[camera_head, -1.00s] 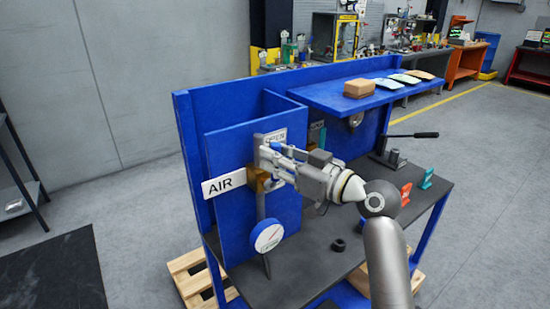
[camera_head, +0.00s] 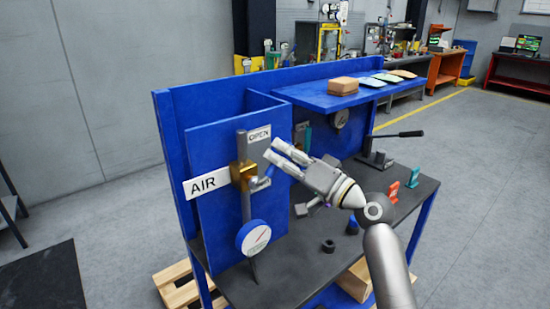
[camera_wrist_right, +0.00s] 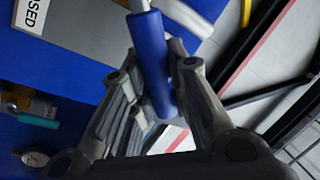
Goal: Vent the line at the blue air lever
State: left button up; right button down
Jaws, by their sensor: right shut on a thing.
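The blue air lever (camera_head: 267,174) is on the brass valve (camera_head: 240,175), beside the AIR label (camera_head: 203,184) on the blue panel. In the head view its grip is partly hidden by my gripper. My right gripper (camera_head: 273,154) is at the lever, to the right of the valve and below the OPEN label (camera_head: 259,134). In the right wrist view, the lever's blue grip (camera_wrist_right: 151,60) lies between the fingers, and the right gripper (camera_wrist_right: 150,75) is shut on it. A round gauge (camera_head: 253,238) is below the valve. My left gripper is not in view.
A label ending in "SED" (camera_wrist_right: 33,15) shows in the wrist view. On the dark bench top (camera_head: 300,275) stand a black ring (camera_head: 328,246), red (camera_head: 393,191) and teal (camera_head: 412,178) pieces and a black-handled lever (camera_head: 398,134). The blue shelf (camera_head: 300,96) holds a box (camera_head: 343,86).

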notch_tip(320, 180, down, 6)
jog(key=w+d+m+t+h, duration=0.1)
jog(key=d+m+t+h, duration=0.1)
jog(key=m, duration=0.9)
jog(key=shift+w+t, duration=0.2)
jog(key=shift+t, duration=0.4)
jog(key=shift+a, duration=0.1)
jog(key=c, duration=1.3)
grip_release()
jog(key=shift+c, duration=0.2)
jog(key=v, duration=1.2)
jog(key=shift+r, duration=0.2)
